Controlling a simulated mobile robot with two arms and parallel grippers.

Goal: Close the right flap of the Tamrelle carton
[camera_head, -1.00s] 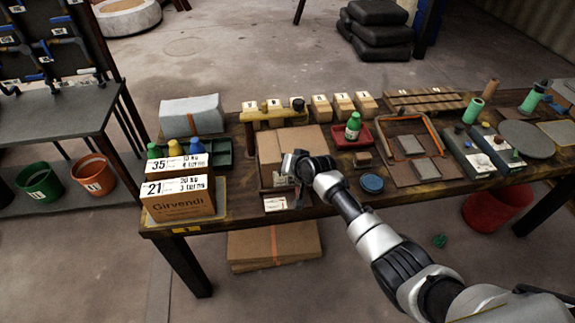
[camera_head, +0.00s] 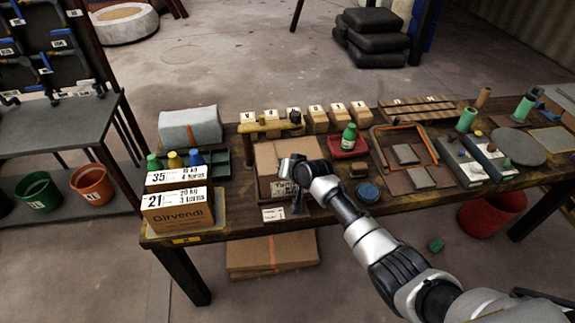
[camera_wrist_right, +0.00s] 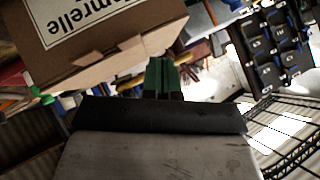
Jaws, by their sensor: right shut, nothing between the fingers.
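The brown Tamrelle carton (camera_head: 266,162) stands on the table, its printed label (camera_head: 284,188) facing front. My right gripper (camera_head: 297,207) is in front of the carton's right part, and my wrist covers part of its top and right side. In the right wrist view the carton (camera_wrist_right: 125,62) fills the upper left, its label upside down. There the green fingertips (camera_wrist_right: 162,72) are together and empty, close beside the carton's edge; contact cannot be told. The right flap's position is hidden by my arm. My left gripper is not in view.
The Girvendi carton (camera_head: 178,215) stands to the left. A small card (camera_head: 273,214) lies in front. A green bottle in a red tray (camera_head: 337,153), a blue round lid (camera_head: 368,191) and wooden blocks (camera_head: 318,118) are near. A yellow-brown bar (camera_head: 262,128) stands behind.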

